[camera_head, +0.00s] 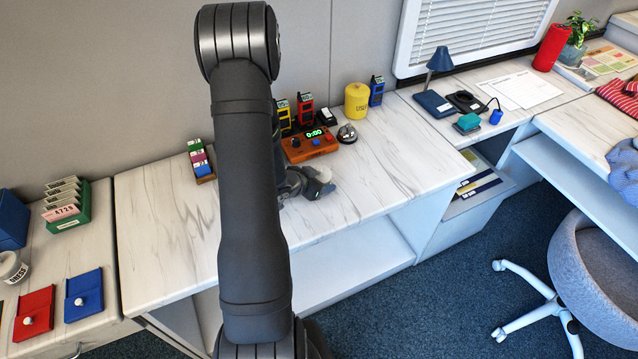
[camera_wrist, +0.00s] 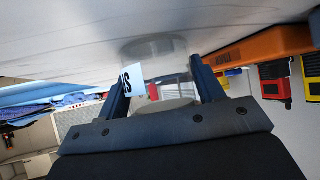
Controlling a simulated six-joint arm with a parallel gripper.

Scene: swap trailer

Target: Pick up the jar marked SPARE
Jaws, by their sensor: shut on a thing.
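A clear jar (camera_wrist: 168,68) with a white label sits between the two fingers of my gripper (camera_wrist: 160,82) in the wrist view. Only part of the label's dark lettering shows, with an S readable, so the full word cannot be read. My gripper is shut on this jar. The jar's far end is close to the white marbled tabletop (camera_head: 345,210); I cannot tell whether it touches. In the head view my gripper (camera_head: 318,184) is low over the middle of the counter, just right of my arm. The jar cannot be made out clearly there.
A wooden timer box (camera_head: 310,147) stands just behind my gripper, with a silver bell (camera_head: 347,133), a yellow canister (camera_head: 356,101) and several handheld devices around it. A small rack of colored blocks (camera_head: 200,160) is left of my arm. The counter's right part is clear.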

